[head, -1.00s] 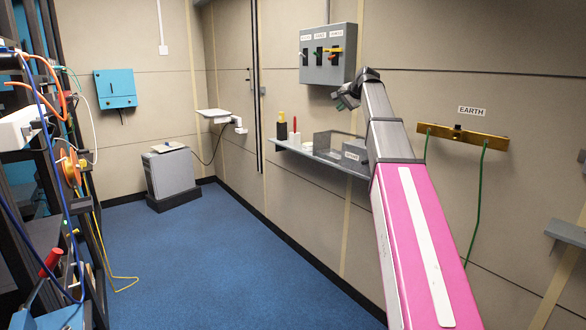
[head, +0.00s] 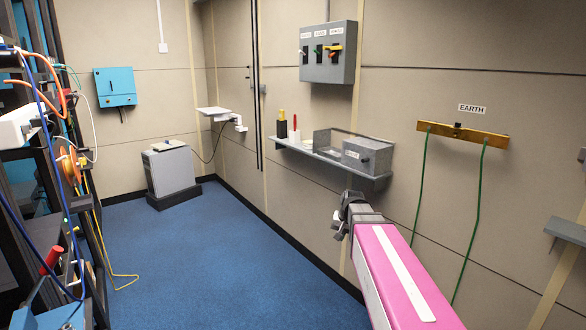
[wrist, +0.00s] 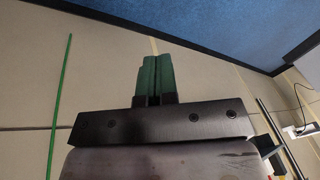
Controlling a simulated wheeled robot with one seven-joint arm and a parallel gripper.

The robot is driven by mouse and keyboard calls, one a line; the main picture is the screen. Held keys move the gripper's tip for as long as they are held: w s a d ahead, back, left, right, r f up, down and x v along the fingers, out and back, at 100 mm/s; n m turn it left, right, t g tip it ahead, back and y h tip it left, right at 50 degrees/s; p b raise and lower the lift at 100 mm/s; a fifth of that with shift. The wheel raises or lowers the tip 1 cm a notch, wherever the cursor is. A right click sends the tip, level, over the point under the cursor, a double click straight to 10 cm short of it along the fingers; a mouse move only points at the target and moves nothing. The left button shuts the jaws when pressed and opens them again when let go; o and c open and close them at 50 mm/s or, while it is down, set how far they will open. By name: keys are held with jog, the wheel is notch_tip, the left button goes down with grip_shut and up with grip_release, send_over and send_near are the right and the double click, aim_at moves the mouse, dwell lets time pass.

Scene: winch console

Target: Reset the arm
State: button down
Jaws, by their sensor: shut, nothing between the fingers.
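My gripper (head: 340,229) is at the end of my pink and grey arm, in front of the right-hand wall and below the wall shelf in the head view. In the wrist view its two green fingers (wrist: 154,78) are together with nothing between them. It is apart from the shelf and the wall fittings. The arm is drawn back and low at the lower right of the head view.
A grey switch box (head: 328,53) is on the wall above a shelf (head: 330,158) with a grey bin. A brass earth bar (head: 462,132) with green cables is on the right. A cable rack (head: 60,200) stands at left.

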jog(key=s+f+n+g, duration=0.1)
jog(key=s+f, duration=0.4)
jog(key=s, duration=0.3)
jog(key=s+f+n+g+h, duration=0.1)
jog(key=s+f+n, duration=0.1)
jog(key=s+f, duration=0.4)
jog(key=shift+s+d+f+g+h, duration=0.15)
jog(key=shift+s+d+g+h, duration=0.15)
jog(key=shift+s, duration=0.75)
jog(key=shift+a, duration=0.1)
